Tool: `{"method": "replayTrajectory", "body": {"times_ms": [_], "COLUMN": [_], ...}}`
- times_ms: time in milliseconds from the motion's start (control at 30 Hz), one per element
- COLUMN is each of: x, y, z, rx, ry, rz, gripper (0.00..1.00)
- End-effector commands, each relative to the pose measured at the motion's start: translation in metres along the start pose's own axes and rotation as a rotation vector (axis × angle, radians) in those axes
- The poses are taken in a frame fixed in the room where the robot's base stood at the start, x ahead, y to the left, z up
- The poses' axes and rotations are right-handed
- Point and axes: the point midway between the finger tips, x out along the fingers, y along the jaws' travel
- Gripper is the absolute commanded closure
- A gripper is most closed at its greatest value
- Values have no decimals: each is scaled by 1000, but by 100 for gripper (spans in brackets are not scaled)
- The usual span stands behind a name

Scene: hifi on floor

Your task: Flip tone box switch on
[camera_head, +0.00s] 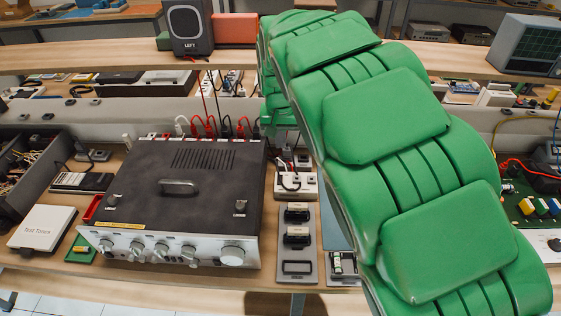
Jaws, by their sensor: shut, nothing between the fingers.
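A white, flat box labelled "Test Tones" (42,228) lies at the left front of the workbench. It is the only thing here marked as a tone box. I cannot make out its switch or the switch's position. My green padded arm (385,115) fills the centre and right of the view, well to the right of the box. My gripper is not visible, so I cannot tell where it is relative to the box.
A black amplifier with silver front knobs (180,195) stands right of the white box, with red and black cables behind it. A small green board (82,249) lies between them. A grey open bin (45,165) is behind the box. A speaker marked LEFT (188,28) stands on the shelf.

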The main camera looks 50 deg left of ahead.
Motion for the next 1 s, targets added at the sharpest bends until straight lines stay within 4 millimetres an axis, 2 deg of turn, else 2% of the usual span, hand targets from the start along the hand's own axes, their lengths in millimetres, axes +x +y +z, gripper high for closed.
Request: {"method": "replayTrajectory", "body": {"times_ms": [267,800,1000], "x": [19,106,131], "y": [0,0,0], "z": [0,1,0], "rx": [0,0,0], "ry": [-1,-4,-2], "rz": [0,0,0], "gripper": [100,100,100]}}
